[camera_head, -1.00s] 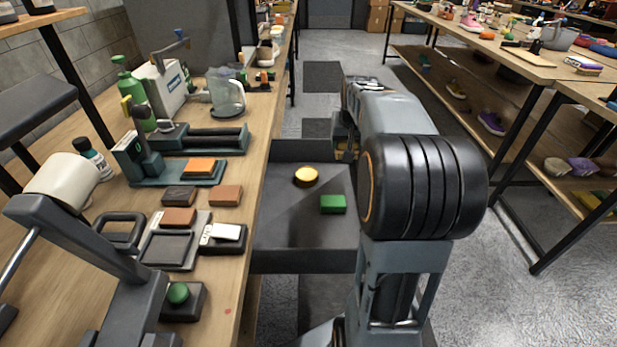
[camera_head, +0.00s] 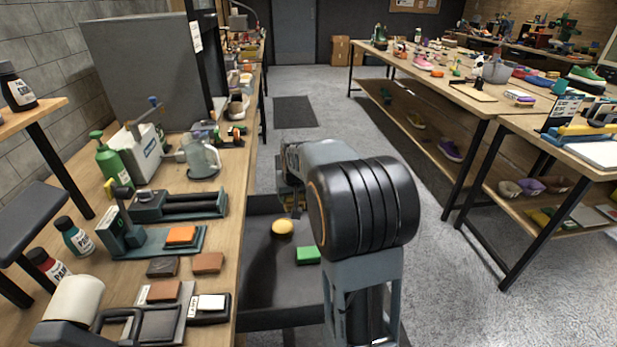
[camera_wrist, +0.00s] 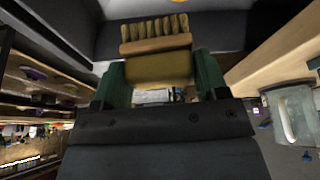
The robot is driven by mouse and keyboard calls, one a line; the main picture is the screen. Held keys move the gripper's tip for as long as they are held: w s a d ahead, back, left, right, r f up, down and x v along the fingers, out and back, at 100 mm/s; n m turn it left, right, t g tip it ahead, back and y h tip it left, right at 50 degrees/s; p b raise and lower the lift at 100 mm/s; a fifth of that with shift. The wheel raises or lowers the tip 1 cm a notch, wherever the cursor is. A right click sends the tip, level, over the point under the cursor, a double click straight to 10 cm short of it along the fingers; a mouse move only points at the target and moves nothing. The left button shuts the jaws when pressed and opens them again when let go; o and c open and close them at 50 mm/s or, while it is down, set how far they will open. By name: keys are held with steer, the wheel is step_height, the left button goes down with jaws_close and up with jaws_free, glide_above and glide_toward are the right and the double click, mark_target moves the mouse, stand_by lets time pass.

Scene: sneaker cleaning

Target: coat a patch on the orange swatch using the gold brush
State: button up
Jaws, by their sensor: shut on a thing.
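My gripper (camera_wrist: 155,85) is shut on the gold brush (camera_wrist: 158,68); its green fingers press on both sides of the block, and the tan bristles (camera_wrist: 155,28) point away from my wrist. In the head view, my gripper (camera_head: 291,197) is partly hidden by my arm, over the dark tray area right of the left bench. The orange swatch (camera_head: 181,235) lies on a teal stand on that bench, to the left of my gripper and well apart from it. The top of the swatch looks plain orange.
A dark tray (camera_head: 262,300) beside the bench holds a yellow round piece (camera_head: 282,227) and a green block (camera_head: 308,255). Brown blocks (camera_head: 208,262), bottles (camera_head: 73,236) and a clear jug (camera_head: 201,158) stand on the bench. Open floor lies beyond.

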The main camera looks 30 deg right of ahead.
steer(key=shift+m+h, duration=0.3)
steer(key=shift+m, duration=0.5)
steer(key=shift+w+a+f, duration=0.4)
steer(key=shift+a+f, duration=0.15)
steer(key=shift+f, duration=0.75)
steer(key=shift+w+a+f, duration=0.45)
steer(key=shift+a+f, duration=0.1)
steer(key=shift+f, duration=0.8)
steer(key=shift+w+a+f, duration=0.4)
steer(key=shift+a+f, duration=0.15)
steer(key=shift+f, duration=0.75)
steer(key=shift+f+b, duration=0.6)
steer(key=shift+b, duration=0.05)
steer(key=shift+r, duration=0.15)
step_height(320, 180, up, 7)
steer(key=p, duration=0.4)
steer(key=shift+p, duration=0.35)
